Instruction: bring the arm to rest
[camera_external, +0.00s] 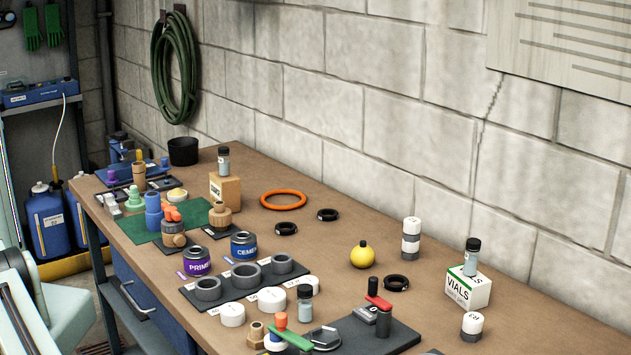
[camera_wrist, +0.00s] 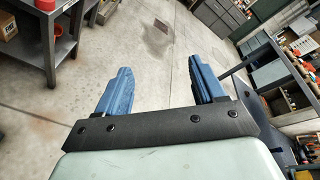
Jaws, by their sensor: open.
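My gripper (camera_wrist: 163,88) shows in the wrist view with its two blue fingers wide apart. Nothing is between them, only concrete floor far behind. In the external view the fingers do not show; a pale part of my arm is at the lower left edge, beside the workbench (camera_external: 335,235) and clear of its top. I cannot tell from these frames whether the arm is moving.
The bench holds pipe fittings, cans, vials, a yellow ball (camera_external: 362,255) and an orange ring (camera_external: 283,200). A VIALS box (camera_external: 467,289) stands at the right. A block wall is behind. In the wrist view, open floor (camera_wrist: 150,50) lies between a dark table (camera_wrist: 45,45) and shelving.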

